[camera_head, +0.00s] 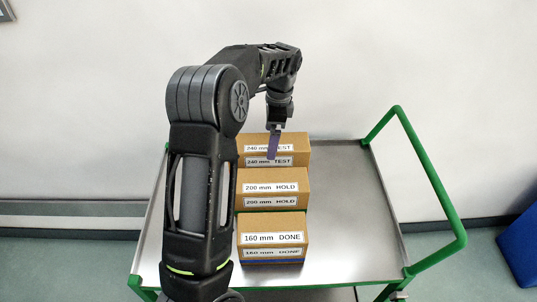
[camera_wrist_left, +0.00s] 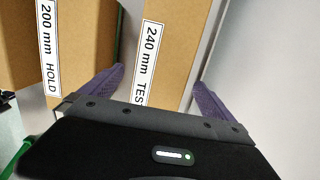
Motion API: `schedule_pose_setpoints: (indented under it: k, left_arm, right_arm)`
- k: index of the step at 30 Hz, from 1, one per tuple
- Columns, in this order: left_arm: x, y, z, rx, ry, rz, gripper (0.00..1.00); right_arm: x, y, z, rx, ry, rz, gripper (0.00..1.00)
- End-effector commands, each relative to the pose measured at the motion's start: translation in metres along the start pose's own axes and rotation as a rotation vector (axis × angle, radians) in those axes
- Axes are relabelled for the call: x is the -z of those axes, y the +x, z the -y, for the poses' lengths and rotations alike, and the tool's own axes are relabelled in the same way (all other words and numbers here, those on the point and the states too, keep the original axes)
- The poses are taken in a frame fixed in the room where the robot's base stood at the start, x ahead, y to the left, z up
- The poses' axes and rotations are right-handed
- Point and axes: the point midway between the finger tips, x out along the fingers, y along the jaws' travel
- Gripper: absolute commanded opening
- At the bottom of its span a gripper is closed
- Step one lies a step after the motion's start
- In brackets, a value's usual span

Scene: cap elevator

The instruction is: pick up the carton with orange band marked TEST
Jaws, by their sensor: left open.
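The carton marked 240 mm TEST (camera_head: 301,153) stands at the back of a row of three cartons on a cart. Its lower part is hidden, so no orange band shows. My left gripper (camera_head: 272,153) reaches down over it from above, its purple finger partly covering the labels. In the left wrist view, the open gripper (camera_wrist_left: 160,80) has one purple finger on each side of the TEST carton (camera_wrist_left: 185,40), with the left finger in the gap towards the HOLD carton. I cannot tell whether the fingers touch it. My right gripper is out of view.
The 200 mm HOLD carton (camera_head: 300,180) stands just in front of the TEST carton, and the 160 mm DONE carton (camera_head: 290,224) with a blue band is nearest. The steel cart top (camera_head: 350,225) is clear on the right, beside a green handrail (camera_head: 440,190). A wall is behind.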

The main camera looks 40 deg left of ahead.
Motion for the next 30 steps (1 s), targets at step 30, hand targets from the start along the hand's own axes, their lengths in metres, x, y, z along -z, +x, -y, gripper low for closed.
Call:
schedule_pose_setpoints:
  k: [30]
  left_arm:
    - [-0.001,0.052,0.001,0.001,0.0,0.0,1.0]
  right_arm:
    - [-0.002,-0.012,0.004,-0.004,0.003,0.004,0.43]
